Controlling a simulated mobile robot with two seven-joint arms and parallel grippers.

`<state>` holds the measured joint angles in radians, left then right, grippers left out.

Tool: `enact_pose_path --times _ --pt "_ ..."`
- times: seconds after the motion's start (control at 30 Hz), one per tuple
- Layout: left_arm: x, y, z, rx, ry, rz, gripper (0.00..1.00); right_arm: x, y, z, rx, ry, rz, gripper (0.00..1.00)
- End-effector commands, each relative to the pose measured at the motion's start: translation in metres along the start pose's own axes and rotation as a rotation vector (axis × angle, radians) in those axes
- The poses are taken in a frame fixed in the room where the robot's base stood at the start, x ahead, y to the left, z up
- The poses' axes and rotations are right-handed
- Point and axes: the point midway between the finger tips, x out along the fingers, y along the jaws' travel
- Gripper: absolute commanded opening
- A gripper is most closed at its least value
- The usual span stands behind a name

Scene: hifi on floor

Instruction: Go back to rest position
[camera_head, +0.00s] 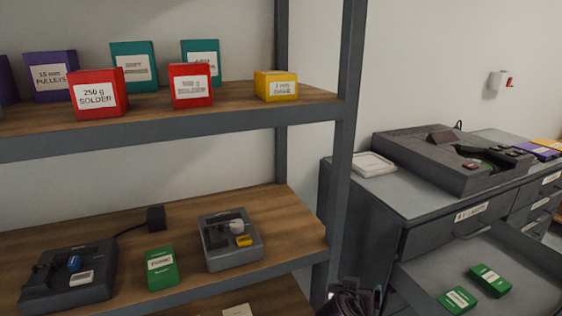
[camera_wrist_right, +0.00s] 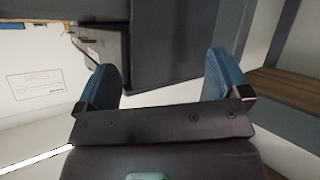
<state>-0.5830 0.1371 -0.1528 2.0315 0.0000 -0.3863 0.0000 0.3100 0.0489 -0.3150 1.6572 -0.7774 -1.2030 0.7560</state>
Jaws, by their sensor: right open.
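My right gripper (camera_wrist_right: 163,80) is open in the right wrist view, its two blue-padded fingers wide apart with nothing held between them. Beyond the fingers are a dark grey surface and, at the right, a wooden shelf board behind a grey edge. In the head view a dark part of my arm shows at the bottom edge, in front of the shelf post and cabinet. My left gripper is not in view.
A metal rack with wooden shelves (camera_head: 285,235) holds red, teal, purple, yellow and green boxes and grey devices. Its post (camera_head: 345,120) stands mid-view. At the right, an open drawer (camera_head: 525,262) with two green boxes (camera_head: 490,280) projects from a grey cabinet (camera_head: 400,205).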

Motion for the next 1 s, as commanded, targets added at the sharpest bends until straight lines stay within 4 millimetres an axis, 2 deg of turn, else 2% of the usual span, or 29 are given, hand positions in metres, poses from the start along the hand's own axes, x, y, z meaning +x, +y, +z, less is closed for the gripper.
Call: enact_pose_path --times 0.13,0.27,0.37,0.57,0.8,0.9,1.0 --pt "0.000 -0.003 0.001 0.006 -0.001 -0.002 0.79 -0.008 -0.008 0.014 -0.134 0.066 -0.246 0.94" --pt "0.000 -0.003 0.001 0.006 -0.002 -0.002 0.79 -0.025 0.002 0.039 -0.197 0.155 -0.416 0.94" --pt "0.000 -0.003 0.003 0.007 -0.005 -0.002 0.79 -0.039 0.020 0.062 -0.205 0.213 -0.491 0.94" --pt "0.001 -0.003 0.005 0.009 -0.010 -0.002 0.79 -0.067 0.068 0.112 -0.158 0.255 -0.542 0.94" --pt "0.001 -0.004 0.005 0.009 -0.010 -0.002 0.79 -0.099 0.132 0.193 -0.093 0.124 -0.514 0.94" --pt "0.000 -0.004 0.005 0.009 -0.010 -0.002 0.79 -0.110 0.152 0.226 -0.105 0.060 -0.491 0.94" --pt "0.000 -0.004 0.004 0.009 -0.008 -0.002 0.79 -0.119 0.165 0.250 -0.113 0.012 -0.479 0.94"
